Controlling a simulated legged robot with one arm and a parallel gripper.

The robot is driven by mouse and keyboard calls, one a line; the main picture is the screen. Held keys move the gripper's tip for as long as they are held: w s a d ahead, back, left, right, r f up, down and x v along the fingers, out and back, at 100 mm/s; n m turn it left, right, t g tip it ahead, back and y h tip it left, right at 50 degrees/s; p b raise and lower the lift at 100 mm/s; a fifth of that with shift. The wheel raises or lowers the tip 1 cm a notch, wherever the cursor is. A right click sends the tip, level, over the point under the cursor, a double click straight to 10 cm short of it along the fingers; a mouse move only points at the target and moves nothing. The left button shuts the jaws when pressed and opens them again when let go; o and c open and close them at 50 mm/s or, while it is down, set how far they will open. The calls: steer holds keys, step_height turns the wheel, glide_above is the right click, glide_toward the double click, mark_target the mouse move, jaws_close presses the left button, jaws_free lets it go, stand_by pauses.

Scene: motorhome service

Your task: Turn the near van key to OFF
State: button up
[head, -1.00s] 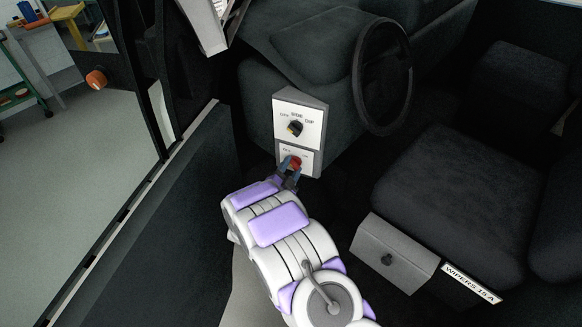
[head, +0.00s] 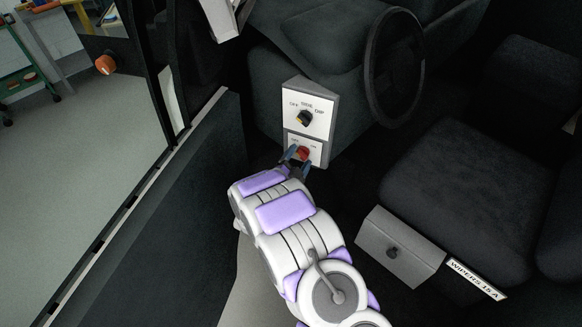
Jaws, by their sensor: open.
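A white-faced control panel (head: 318,106) stands on the dark dash of the van cab.
A steering wheel (head: 395,65) is right of the panel. A dark seat (head: 460,185) lies to the right, with a grey box (head: 400,246) bearing a black knob and a "WIPERS 15 A" label (head: 476,279) in front. The door sill edges the left; the floor outside is clear.

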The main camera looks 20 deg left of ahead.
steer(key=s+a, duration=0.1)
steer(key=s, duration=1.6)
steer(key=shift+s+f+p, duration=0.15)
steer(key=shift+p, duration=0.15)
steer(key=w+r+n+g+y+b, duration=0.1)
steer(key=w+r+n+g+y, duration=0.3)
steer(key=r+g, duration=0.5)
steer(key=s+d+r+n+g, duration=0.2)
steer(key=s+d, duration=0.4)
steer(key=d, duration=0.6)
steer(key=s+d+r+n+g, duration=0.3)
steer(key=s+d+r+g, duration=0.2)
steer(key=d, duration=0.6)
steer(key=s+r+b, duration=0.1)
steer(key=s, duration=0.1)
steer(key=shift+s+d+r, duration=0.25)
steer(key=shift+s+d, duration=0.05)
steer(key=shift+d, duration=0.1)
steer(key=s+d+g+h, duration=0.1)
steer(key=s+d, duration=0.3)
steer(key=s, duration=0.1)
steer(key=s+d+r+g+h, duration=0.1)
steer(key=s+d, duration=0.4)
steer(key=s+d+r+g+h, duration=0.1)
steer(key=s+d, duration=0.4)
steer(key=s, duration=0.1)
steer(key=shift+g, duration=0.4)
steer(key=shift+c, duration=0.2)
